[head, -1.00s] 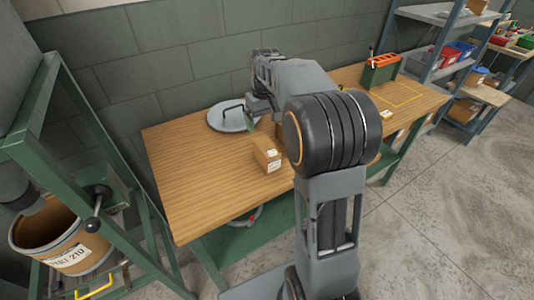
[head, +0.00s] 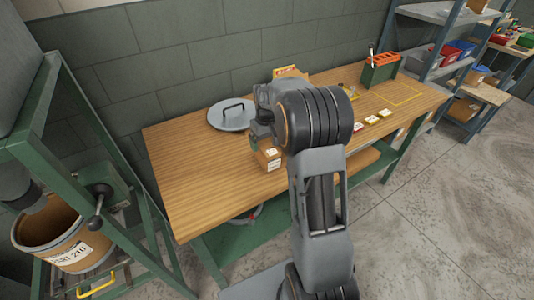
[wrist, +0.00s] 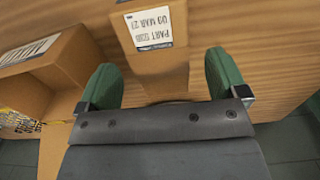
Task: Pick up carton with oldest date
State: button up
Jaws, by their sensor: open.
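A small brown carton (head: 268,158) with a white label stands near the front edge of the wooden workbench (head: 190,185). In the wrist view the carton (wrist: 158,68) lies between the two green fingertips, with its label upside down. The label appears to read a part line and "09 MAR 21". My gripper (wrist: 163,78) is open, one finger on each side of the carton, with gaps visible on both sides. In the head view my gripper (head: 259,138) is at the carton's upper rear, partly hidden by my arm.
A brown cardboard box (wrist: 40,75) with a white label is at the left of the wrist view. A grey lid (head: 230,115) lies behind the carton. The bench's left part is clear.

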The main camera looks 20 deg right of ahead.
aim_at(267, 145)
jog(key=shift+f, duration=1.55)
jog(key=shift+c, duration=0.3)
jog(key=c, duration=1.2)
jog(key=shift+c, duration=0.5)
jog(key=shift+r, duration=0.1)
